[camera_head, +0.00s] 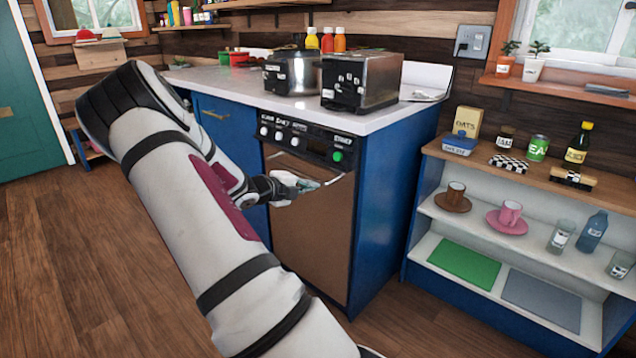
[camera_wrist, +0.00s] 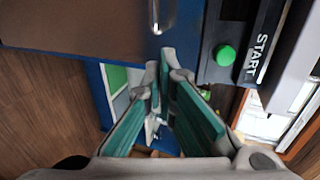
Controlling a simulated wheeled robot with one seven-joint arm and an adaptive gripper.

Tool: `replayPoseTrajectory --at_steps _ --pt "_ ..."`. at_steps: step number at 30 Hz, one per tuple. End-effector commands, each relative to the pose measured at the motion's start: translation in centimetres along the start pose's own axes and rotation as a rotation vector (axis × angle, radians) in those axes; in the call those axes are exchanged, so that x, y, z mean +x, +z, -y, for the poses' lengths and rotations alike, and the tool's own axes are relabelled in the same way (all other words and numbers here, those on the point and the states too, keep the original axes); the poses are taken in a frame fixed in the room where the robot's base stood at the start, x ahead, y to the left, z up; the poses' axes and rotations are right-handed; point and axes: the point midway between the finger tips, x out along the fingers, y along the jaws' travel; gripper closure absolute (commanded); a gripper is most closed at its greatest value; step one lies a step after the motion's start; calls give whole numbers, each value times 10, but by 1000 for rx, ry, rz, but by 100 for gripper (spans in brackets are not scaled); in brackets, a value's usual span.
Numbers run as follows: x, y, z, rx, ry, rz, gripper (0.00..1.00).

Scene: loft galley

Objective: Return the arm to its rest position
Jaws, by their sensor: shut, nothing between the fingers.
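My gripper (camera_head: 308,185) is shut and empty, in front of the brown door (camera_head: 310,240) of the built-in appliance, just below its control panel. In the wrist view my gripper (camera_wrist: 163,75) shows its teal-padded fingers meeting at the tips. The metal door handle (camera_head: 335,188) is close to the fingertips; I cannot tell whether they touch. My arm reaches from the bottom of the head view up to a bent elbow and out to the appliance. The door looks closed.
The green start button (camera_wrist: 226,55) is right of my fingers in the wrist view. An open shelf unit (camera_head: 570,262) with cups and bottles stands at right. Wooden floor (camera_head: 70,270) at left is clear.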

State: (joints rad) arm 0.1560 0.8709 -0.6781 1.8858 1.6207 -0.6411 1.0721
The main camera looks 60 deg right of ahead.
Motion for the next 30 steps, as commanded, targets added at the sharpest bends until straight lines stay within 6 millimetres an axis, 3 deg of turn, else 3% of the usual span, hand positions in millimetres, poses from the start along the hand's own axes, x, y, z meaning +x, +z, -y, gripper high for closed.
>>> replayPoseTrajectory --at_steps 4,13,17,20,23,27,30 --pt "-12 0 0 -1 1 1 100" --pt "-15 1 -1 -2 3 3 100" --pt "-26 13 -3 -31 51 61 100" --pt "-53 35 -8 -99 142 184 100" --pt "-99 62 -15 -206 252 368 100" --pt "-180 87 -22 -388 373 658 100" --pt "-245 90 -25 -532 427 871 100"
